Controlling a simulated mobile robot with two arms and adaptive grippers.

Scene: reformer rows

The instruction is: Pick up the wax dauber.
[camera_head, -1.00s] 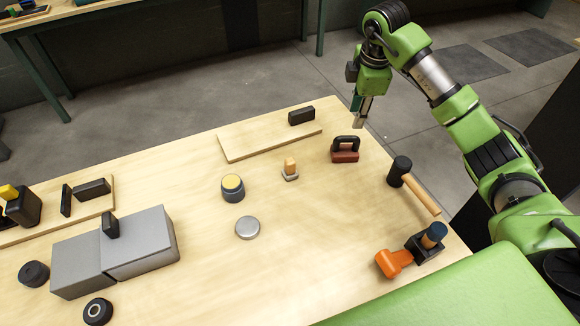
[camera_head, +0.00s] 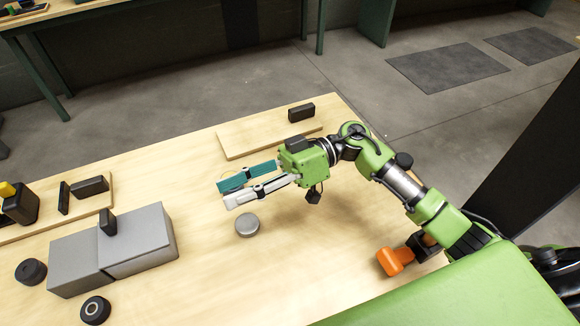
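My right gripper (camera_head: 224,195) reaches in from the right over the middle of the workbench (camera_head: 200,270). Its teal and light-grey fingers point left and look a little apart. They lie over the spot where a short round dark-blue piece with a yellow top, probably the wax dauber, stood earlier. That piece is now almost wholly hidden behind the fingers. I cannot tell whether the fingers touch it, and no lifted object shows. My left gripper is not in view.
A round silver tin (camera_head: 247,225) sits just below the fingers. Grey blocks (camera_head: 135,240) and black rings stand left. A board with a black block (camera_head: 301,112) lies behind. An orange tool (camera_head: 395,260) is near the right edge. My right arm hides other tools.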

